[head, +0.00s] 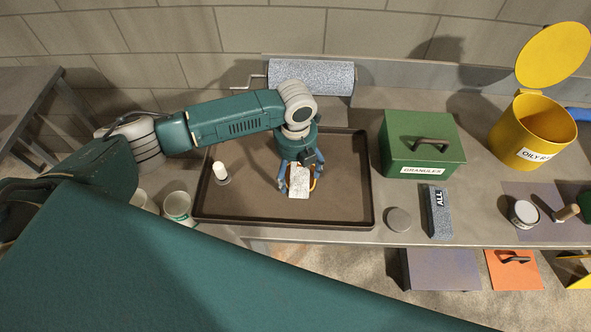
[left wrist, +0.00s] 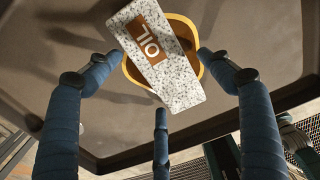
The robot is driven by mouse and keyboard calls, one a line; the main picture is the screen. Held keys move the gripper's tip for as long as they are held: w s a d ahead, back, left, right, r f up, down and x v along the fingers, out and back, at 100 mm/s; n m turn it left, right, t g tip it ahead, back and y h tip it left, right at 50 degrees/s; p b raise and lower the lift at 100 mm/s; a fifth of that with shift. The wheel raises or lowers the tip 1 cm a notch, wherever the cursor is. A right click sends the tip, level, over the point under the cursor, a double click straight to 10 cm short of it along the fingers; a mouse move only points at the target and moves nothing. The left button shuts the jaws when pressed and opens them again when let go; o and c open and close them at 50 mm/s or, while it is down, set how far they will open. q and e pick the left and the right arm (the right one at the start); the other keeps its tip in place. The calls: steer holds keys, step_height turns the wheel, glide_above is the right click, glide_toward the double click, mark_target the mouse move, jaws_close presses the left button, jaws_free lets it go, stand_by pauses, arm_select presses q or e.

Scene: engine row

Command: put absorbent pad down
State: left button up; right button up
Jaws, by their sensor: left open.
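The absorbent pad (head: 298,181) is a flat white-speckled slab over the dark tray (head: 250,214). In the left wrist view the pad (left wrist: 180,82) shows a brown label reading "OIL" and lies tilted across an amber, rounded shape (left wrist: 133,72). I cannot tell if that shape is a shallow dish or a spill. My left gripper (head: 298,188) is above the tray with its blue fingers spread around the pad. In the left wrist view the fingers (left wrist: 160,62) stand open, with gaps to the pad. My right gripper is not in view.
A white cylinder (head: 219,171) stands in the tray's left part. A grey speckled roll (head: 310,77) is behind it. A green "GRANULES" box (head: 421,143), a yellow bin (head: 533,128), a grey disc (head: 398,219) and a blue-grey "ALL" block (head: 438,212) are to the right. Cups (head: 178,208) are at left.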

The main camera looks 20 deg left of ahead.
mark_target(295, 174)
arm_select(q)
steer(key=shift+r, duration=0.4)
step_height(295, 174, up, 11)
steer(key=b, duration=0.3)
steer(key=shift+r, duration=0.2)
steer(key=shift+f, duration=0.1)
